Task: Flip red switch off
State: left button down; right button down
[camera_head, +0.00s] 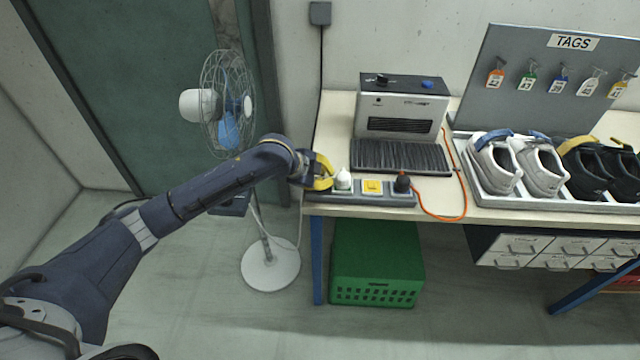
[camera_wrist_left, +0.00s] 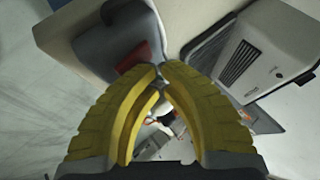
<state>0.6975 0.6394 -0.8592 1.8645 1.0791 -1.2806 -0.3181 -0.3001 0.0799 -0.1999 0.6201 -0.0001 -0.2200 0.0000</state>
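A grey power strip (camera_head: 355,199) lies along the front left edge of the table. It carries a white plug (camera_head: 343,179), a yellow square (camera_head: 372,186) and a black plug (camera_head: 402,183) with an orange cord. My left gripper (camera_head: 325,176), with yellow fingers, is at the strip's left end and covers that part in the head view. In the left wrist view the red switch (camera_wrist_left: 134,54) shows as a dark red patch on the grey strip end (camera_wrist_left: 112,38). The closed fingertips (camera_wrist_left: 160,68) are just beside it; I cannot tell whether they touch. My right gripper is not in view.
A white heater (camera_head: 401,108) with a black ribbed mat (camera_head: 400,156) stands behind the strip. Shoes in a tray (camera_head: 560,203) and a tag board (camera_head: 530,90) are to the right. A fan (camera_head: 228,105) stands left of the table; a green crate (camera_head: 376,262) is below.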

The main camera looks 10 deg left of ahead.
pick_arm(q)
jog(key=shift+r, duration=0.2)
jog(key=shift+s+r, duration=0.15)
jog(key=shift+r, duration=0.25)
jog(key=shift+r, duration=0.1)
jog(key=shift+s+d+r, duration=0.1)
jog(key=shift+s+r, duration=0.15)
jog(key=shift+r, duration=0.95)
jog(key=shift+s+r, duration=0.2)
jog(key=shift+r, duration=0.95)
